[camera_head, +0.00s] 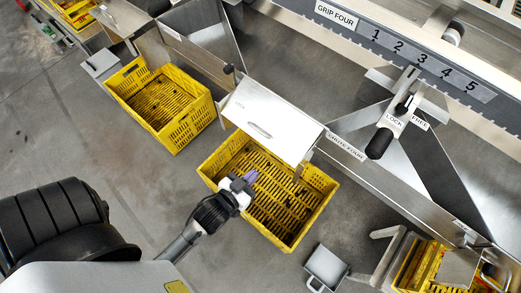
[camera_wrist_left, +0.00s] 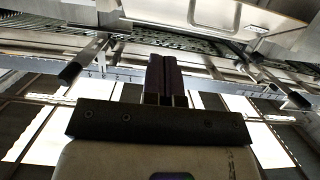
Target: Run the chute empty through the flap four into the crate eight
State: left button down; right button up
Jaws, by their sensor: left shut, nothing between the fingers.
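My left gripper (camera_head: 252,177) has its purple fingers closed together with nothing between them. It is over a yellow slatted crate (camera_head: 325,188), in front of a pale metal flap (camera_head: 285,115) with a slot-like handle. The fingers show also in the left wrist view (camera_wrist_left: 165,78), with a handled metal panel (camera_wrist_left: 240,18) above and beyond them. The plate labelled CHUTE FOUR (camera_head: 345,146) runs right of the flap. The chute (camera_head: 300,65) behind is grey sheet metal. The crate's slotted floor shows; I cannot read a number on it. My right gripper is out of view.
A lever with a black knob (camera_head: 379,143) stands by LOCK and FREE labels. A GRIP FOUR scale (camera_head: 425,62) runs along the top right. Another yellow crate (camera_head: 178,135) is at the left, another (camera_head: 405,270) at lower right. Concrete floor (camera_head: 120,150) lies open at left.

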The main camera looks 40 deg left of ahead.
pick_arm(q)
jog(key=b, duration=0.4)
send_near(280, 152)
jog(key=w+r, duration=0.2)
jog(key=w, duration=0.2)
jog(key=shift+w+a+f+b, duration=0.1)
jog(key=shift+w+f+b, duration=0.2)
jog(key=shift+f, duration=0.25)
jog(key=shift+w+a+f+b, duration=0.2)
jog(key=shift+w+f, duration=0.2)
jog(key=shift+f, duration=0.15)
jog(key=shift+w+f+b, duration=0.25)
jog(key=shift+f+b, duration=0.1)
jog(key=shift+f, duration=0.15)
jog(key=shift+w+f, duration=0.15)
jog(key=shift+f, duration=0.05)
